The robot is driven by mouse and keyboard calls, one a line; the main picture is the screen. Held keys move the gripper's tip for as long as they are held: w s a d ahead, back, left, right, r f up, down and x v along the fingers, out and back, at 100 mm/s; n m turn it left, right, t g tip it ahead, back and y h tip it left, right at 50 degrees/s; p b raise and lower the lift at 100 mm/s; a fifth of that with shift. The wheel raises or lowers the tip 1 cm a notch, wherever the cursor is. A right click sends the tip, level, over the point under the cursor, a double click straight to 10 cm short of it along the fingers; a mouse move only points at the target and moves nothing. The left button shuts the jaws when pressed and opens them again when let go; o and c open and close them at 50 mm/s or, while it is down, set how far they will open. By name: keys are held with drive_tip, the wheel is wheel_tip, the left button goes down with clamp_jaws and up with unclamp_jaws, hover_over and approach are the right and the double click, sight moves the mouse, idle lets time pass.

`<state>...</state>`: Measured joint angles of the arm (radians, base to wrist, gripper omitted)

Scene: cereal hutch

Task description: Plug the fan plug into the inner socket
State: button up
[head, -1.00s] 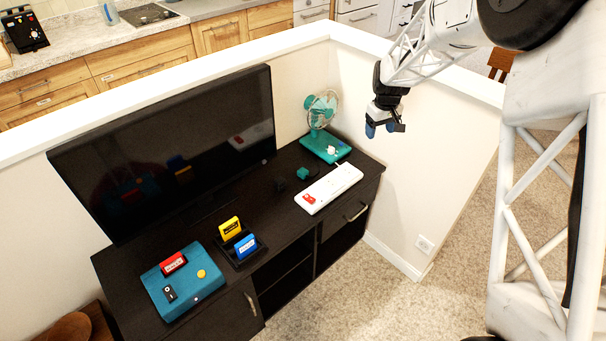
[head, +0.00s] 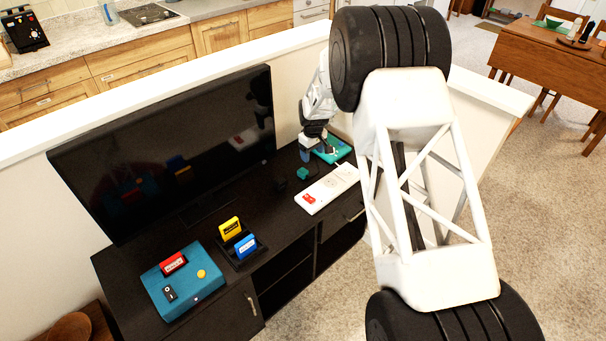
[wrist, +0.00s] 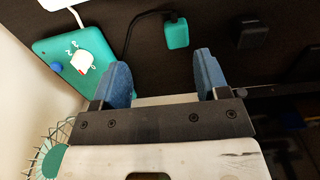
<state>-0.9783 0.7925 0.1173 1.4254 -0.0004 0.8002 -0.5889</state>
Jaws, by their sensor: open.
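The teal fan plug (head: 302,173) lies on the dark cabinet top, left of the white power strip (head: 325,190). In the wrist view the plug (wrist: 177,31) sits ahead of my fingers with a black cord curving from it. My gripper (head: 318,153) is open and empty above the back of the cabinet, near the fan's teal base (head: 333,150). In the wrist view my blue fingers (wrist: 163,72) are spread apart and do not touch the plug. My arm hides most of the fan. The strip's individual sockets are too small to tell.
A black plug or block (head: 281,184) lies beside the fan plug. A large TV (head: 170,150) stands along the back. A teal box (head: 182,281) and a black holder with yellow and blue cartridges (head: 238,243) are at the left. The low wall (wrist: 18,75) is close to my gripper.

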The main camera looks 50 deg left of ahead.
sight(303, 170)
drive_tip(key=shift+n, duration=0.3)
drive_tip(key=shift+s+a+f, duration=0.55)
drive_tip(key=shift+a+f, duration=0.2)
drive_tip(key=shift+f, duration=0.05)
drive_tip(key=shift+s+a+f, duration=0.5)
drive_tip(key=shift+a+f, duration=0.2)
drive_tip(key=shift+f, duration=0.05)
drive_tip(key=shift+f, duration=1.3)
drive_tip(key=shift+f, duration=2.6)
drive_tip(key=c, duration=1)
drive_tip(key=shift+o, duration=0.2)
